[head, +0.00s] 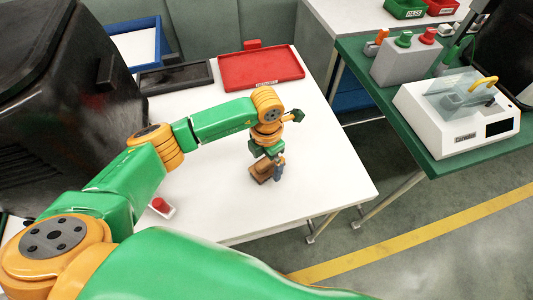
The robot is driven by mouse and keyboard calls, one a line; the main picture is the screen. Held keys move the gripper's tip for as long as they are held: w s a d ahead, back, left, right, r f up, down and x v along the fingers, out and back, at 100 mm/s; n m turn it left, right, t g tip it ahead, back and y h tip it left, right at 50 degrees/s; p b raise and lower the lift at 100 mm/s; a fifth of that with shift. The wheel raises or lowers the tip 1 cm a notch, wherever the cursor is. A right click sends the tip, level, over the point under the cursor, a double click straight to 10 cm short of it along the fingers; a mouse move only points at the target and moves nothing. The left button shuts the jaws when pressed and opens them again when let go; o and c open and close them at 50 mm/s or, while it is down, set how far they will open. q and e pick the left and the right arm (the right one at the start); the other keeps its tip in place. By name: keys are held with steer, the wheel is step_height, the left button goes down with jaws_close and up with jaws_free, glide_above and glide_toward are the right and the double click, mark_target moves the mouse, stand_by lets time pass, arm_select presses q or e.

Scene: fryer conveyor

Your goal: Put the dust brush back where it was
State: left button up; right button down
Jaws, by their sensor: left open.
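A small brown block-like thing (261,171), which looks like the dust brush, is on the white table (330,170) right of its middle. My left gripper (273,168) is over the table, pointing down at this brown thing. Its jaws are open. One dark bluish finger shows at the right side of the brown thing; the other finger is hard to make out. I cannot tell whether the fingers touch it. My right gripper is not in view.
A red tray (262,84), a black tray (175,77) and a blue-rimmed bin (137,46) line the table's back. A small red-and-white item (161,207) lies near the front left. A green table (440,165) with a white machine (460,125) stands right. The table's right part is clear.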

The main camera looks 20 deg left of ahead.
mark_target(266, 160)
arm_select(q)
step_height(266, 160, up, 11)
steer(key=shift+r+b, duration=0.1)
steer(key=shift+b, duration=0.9)
